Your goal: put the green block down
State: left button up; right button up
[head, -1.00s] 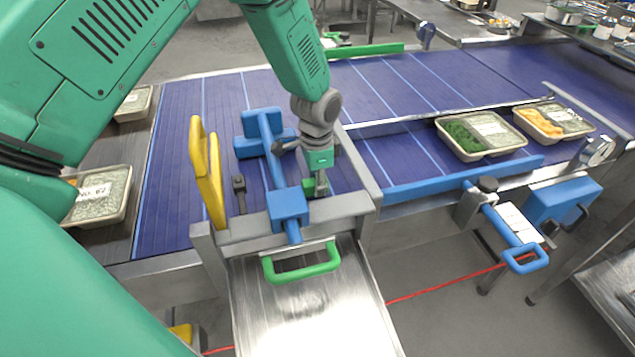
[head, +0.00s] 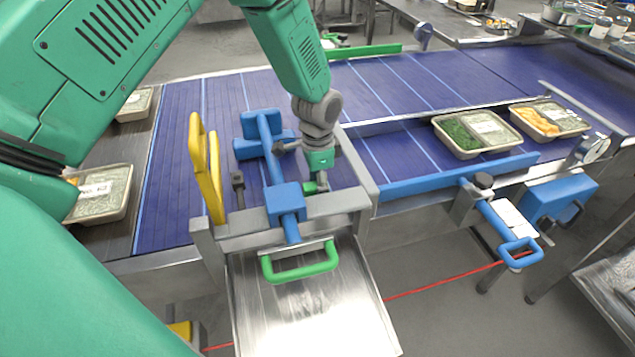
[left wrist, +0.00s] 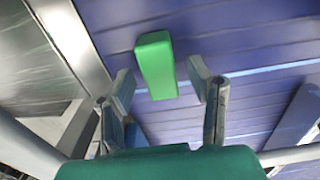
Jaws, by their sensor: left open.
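The green block (left wrist: 156,65) rests on the blue conveyor in the left wrist view, ahead of and between the spread fingers. My left gripper (left wrist: 161,79) is open, with a visible gap between each finger and the block. In the head view, the left gripper (head: 321,184) points down inside the fixture, just right of the blue upright handle. Only a small part of the green block (head: 309,187) shows there, partly hidden by the fixture and gripper. My right gripper is not in view.
A grey metal frame (head: 352,198) with blue and yellow (head: 207,170) handles surrounds the gripper closely. A metal tray with a green handle (head: 300,268) is in front. Filled food trays (head: 478,143) stand at right, others at left. The conveyor behind is clear.

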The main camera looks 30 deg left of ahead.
pick_arm(q)
notch_tip(320, 180, up, 12)
jog(key=shift+w+a+r, duration=0.15)
jog(key=shift+w, duration=0.05)
jog(key=shift+a, duration=0.1)
dwell(0.4)
